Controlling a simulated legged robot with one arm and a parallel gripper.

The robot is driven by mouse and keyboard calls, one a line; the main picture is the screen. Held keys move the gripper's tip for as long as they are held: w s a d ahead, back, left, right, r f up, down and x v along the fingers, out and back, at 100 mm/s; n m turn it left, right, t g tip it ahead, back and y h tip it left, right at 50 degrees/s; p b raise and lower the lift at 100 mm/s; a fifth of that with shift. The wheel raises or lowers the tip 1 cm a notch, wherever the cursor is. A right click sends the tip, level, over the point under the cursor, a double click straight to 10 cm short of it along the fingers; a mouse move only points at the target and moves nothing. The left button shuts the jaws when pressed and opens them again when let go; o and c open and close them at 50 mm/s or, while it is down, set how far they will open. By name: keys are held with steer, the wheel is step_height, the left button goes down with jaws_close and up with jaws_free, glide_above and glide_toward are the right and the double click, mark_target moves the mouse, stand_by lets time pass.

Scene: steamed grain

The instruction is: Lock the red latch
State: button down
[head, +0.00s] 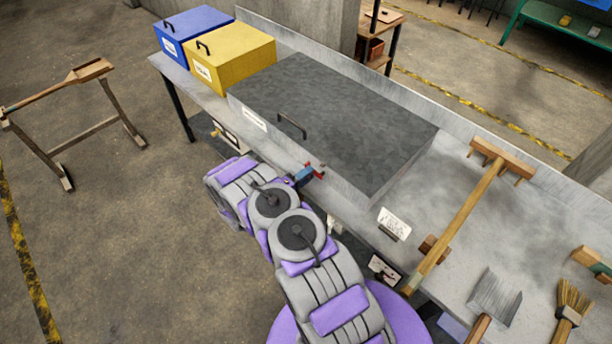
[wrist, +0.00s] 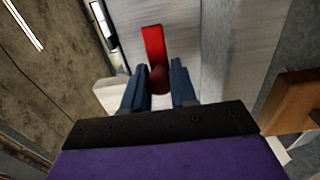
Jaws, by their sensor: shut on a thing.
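The red latch (wrist: 153,45) shows in the wrist view as a red bar pointing away from my gripper, against a pale grey metal face. Its near, darker red end sits between my two blue fingers. My gripper (wrist: 159,90) is shut on this near end. In the head view my gripper (head: 305,174) is at the front side of the large grey box, below its handle. A bit of the red latch (head: 318,169) shows at the fingertips there. The rest of the latch is hidden by my gripper in that view.
The grey lidded box (head: 340,115) with a dark handle stands on a metal bench (head: 455,225). Blue (head: 195,27) and yellow (head: 230,55) boxes stand at its far left. A wooden rake (head: 460,215) lies to the right. Open floor lies left of the bench.

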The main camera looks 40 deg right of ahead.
steer(key=shift+p, duration=0.3)
steer(key=m+p, duration=0.1)
steer(key=m, duration=0.1)
steer(key=r+m+p, duration=0.1)
steer(key=m, duration=0.1)
steer(key=shift+s+r, duration=0.1)
steer(key=shift+s, duration=0.05)
steer(key=m, duration=0.2)
steer(key=m+p, duration=0.1)
steer(key=shift+s+r+m, duration=0.25)
steer(key=shift+r+m, duration=0.15)
steer(key=m, duration=0.3)
steer(key=s+m, duration=0.1)
steer(key=shift+s+r, duration=0.1)
steer(key=shift+r, duration=0.25)
steer(key=shift+s+d+r+m+b, duration=0.1)
steer(key=shift+s+m+b, duration=0.2)
steer(key=shift+m, duration=0.7)
steer(key=shift+s+m+b, duration=0.35)
steer(key=shift+m, duration=0.65)
steer(key=shift+s+d+r+m+b, duration=0.1)
steer(key=shift+s+m+b, duration=0.2)
steer(key=shift+m, duration=0.7)
steer(key=c, duration=0.9)
jaws_free()
steer(key=shift+w+a+r, duration=0.1)
steer(key=shift+w, duration=0.05)
steer(key=shift+c, duration=0.2)
